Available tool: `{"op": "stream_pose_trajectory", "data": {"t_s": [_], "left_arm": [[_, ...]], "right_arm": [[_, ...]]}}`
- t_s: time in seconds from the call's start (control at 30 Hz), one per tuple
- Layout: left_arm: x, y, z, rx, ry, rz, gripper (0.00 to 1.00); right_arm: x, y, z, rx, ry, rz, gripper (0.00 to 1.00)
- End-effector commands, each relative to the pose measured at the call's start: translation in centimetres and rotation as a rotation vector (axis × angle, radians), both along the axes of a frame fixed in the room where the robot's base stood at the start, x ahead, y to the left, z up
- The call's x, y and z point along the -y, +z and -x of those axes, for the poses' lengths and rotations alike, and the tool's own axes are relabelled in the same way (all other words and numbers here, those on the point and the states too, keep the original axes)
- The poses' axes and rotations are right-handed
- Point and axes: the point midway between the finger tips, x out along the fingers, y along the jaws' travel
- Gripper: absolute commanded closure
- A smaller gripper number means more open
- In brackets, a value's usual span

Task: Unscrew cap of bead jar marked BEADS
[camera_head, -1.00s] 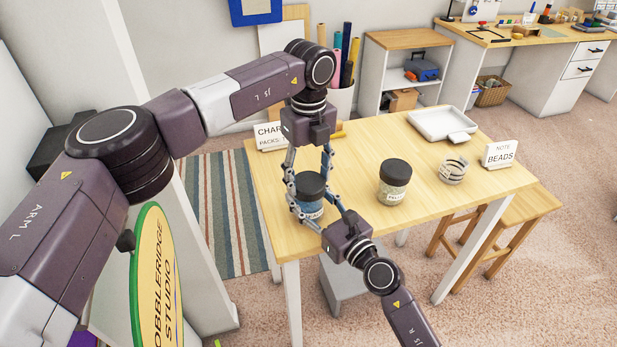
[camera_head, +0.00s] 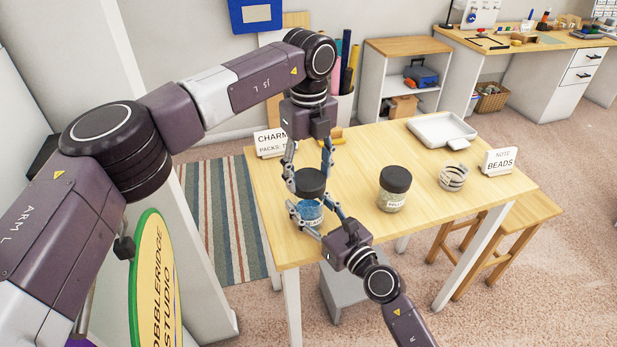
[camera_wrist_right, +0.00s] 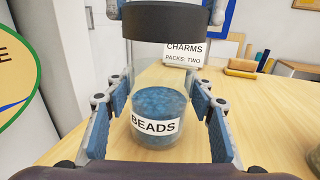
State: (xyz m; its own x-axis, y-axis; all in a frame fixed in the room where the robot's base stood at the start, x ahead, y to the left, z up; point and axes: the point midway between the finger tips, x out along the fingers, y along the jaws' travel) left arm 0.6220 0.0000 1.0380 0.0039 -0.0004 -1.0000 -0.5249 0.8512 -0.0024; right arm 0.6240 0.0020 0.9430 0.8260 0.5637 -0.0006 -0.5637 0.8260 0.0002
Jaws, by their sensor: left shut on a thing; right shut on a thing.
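The bead jar (camera_head: 311,213) is clear with blue beads and stands near the table's front left. Its BEADS label (camera_wrist_right: 155,126) reads clearly in the right wrist view. My right gripper (camera_head: 318,222) is shut around the jar's body, its blue pads on both sides in the wrist view (camera_wrist_right: 157,118). My left gripper (camera_head: 310,178) comes from above and is shut on the black cap (camera_head: 310,183). The cap, also at the top of the wrist view (camera_wrist_right: 166,20), is held level above the beads. It appears raised off the jar, with a pale band between them.
Another black-capped jar (camera_head: 393,190) stands to the right on the wooden table (camera_head: 350,160). A CHARMS sign (camera_head: 270,143) stands behind the left gripper.

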Motion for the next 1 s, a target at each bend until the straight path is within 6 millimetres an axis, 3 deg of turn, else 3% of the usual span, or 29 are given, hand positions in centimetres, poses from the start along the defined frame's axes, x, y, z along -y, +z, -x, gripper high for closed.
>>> {"op": "stream_pose_trajectory", "data": {"t_s": [0.17, 0.4, 0.43, 0.5, 0.6, 1.0], "left_arm": [[0.0, 2.3, 0.0, 0.001, 0.000, 0.001, 0.75], [0.0, 2.6, 0.0, -0.001, -0.001, 0.000, 0.75], [0.0, 2.6, 0.0, -0.001, -0.001, 0.000, 0.75], [0.0, 2.6, 0.0, -0.001, -0.001, 0.000, 0.75], [0.0, 2.6, 0.0, -0.001, 0.000, 0.000, 0.75], [0.0, 2.6, 0.0, -0.001, 0.000, 0.000, 0.75]], "right_arm": [[0.0, 0.1, 0.0, 0.001, 0.000, -0.001, 1.00], [0.0, 0.1, 0.0, 0.001, 0.000, -0.001, 1.00], [0.0, 0.1, 0.0, 0.001, 0.000, -0.001, 0.49], [0.0, 0.1, 0.0, 0.001, 0.000, -0.001, 0.41], [0.0, 0.1, 0.0, 0.001, 0.000, -0.001, 0.30], [0.6, -0.1, 0.8, -0.002, -0.001, 0.001, 0.30]]}}
